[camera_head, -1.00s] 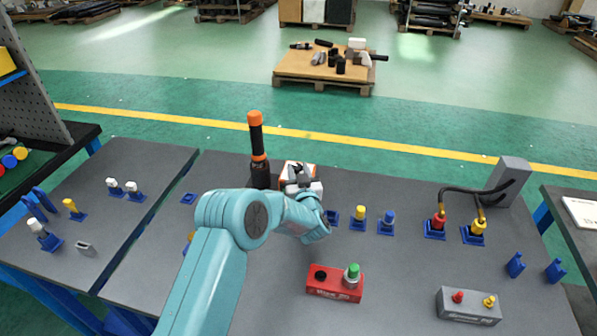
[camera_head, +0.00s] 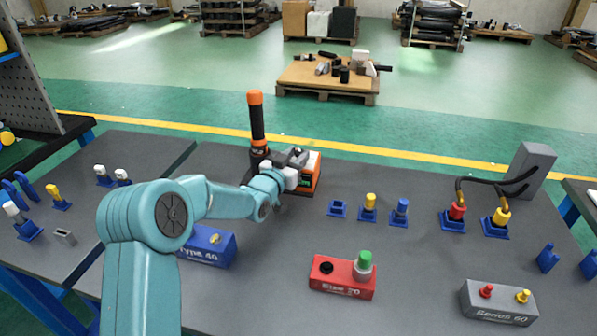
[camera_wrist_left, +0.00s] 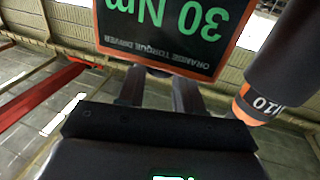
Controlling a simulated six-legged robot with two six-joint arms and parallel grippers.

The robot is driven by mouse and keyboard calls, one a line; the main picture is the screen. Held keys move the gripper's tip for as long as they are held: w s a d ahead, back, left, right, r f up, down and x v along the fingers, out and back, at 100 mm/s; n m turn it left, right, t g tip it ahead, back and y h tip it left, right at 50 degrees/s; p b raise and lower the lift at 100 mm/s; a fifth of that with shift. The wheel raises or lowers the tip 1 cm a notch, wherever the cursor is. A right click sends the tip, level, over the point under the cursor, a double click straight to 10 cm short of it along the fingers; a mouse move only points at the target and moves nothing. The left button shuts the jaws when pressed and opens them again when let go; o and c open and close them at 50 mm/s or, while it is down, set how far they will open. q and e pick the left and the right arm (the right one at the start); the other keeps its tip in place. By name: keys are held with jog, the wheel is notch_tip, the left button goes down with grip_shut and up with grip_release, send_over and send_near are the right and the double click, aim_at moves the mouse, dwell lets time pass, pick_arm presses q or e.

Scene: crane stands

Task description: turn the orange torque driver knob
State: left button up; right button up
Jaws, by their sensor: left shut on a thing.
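The orange torque driver stands at the back of the bench: a black upright handle with an orange cap (camera_head: 256,118) beside an orange-sided box (camera_head: 312,172). My left gripper (camera_head: 292,160) is at the front of this box and hides much of it. In the left wrist view an upside-down display (camera_wrist_left: 170,30) reads 30 Nm and "orange torque driver". The fingers of my left gripper (camera_wrist_left: 158,84) reach up just below it, shut on what looks like the dark knob (camera_wrist_left: 158,72), mostly hidden. My right gripper is not in view.
A blue box (camera_head: 207,245), a red box with a green-capped plug (camera_head: 342,276) and a grey box (camera_head: 498,302) stand on the bench. Blue holders with yellow and blue plugs (camera_head: 369,205) are right of the driver. Black cables join a grey block (camera_head: 532,168) at right.

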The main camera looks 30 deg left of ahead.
pick_arm(q)
jog(key=shift+a+m+h, duration=0.3)
jog(key=shift+m+h, duration=0.2)
jog(key=shift+h, duration=0.3)
jog(key=shift+r+m+h+p, duration=0.1)
jog(key=shift+m+h+p, duration=0.3)
jog(key=shift+h, duration=0.1)
jog(key=shift+a+r+m+g+h+p, duration=0.15)
jog(key=shift+m+h+p, duration=0.25)
jog(key=shift+h, duration=0.2)
jog(key=shift+a+m+g+h+p, duration=0.15)
jog(key=shift+m+h+p, duration=0.15)
jog(key=shift+h+p, duration=0.25)
jog(key=shift+w+m+g+h+p, duration=0.15)
jog(key=shift+m+g+h+p, duration=0.55)
jog(key=shift+m+h+p, duration=0.6)
jog(key=shift+h, duration=0.35)
jog(key=o, duration=1)
jog(key=shift+c, duration=0.2)
jog(key=shift+f, duration=0.2)
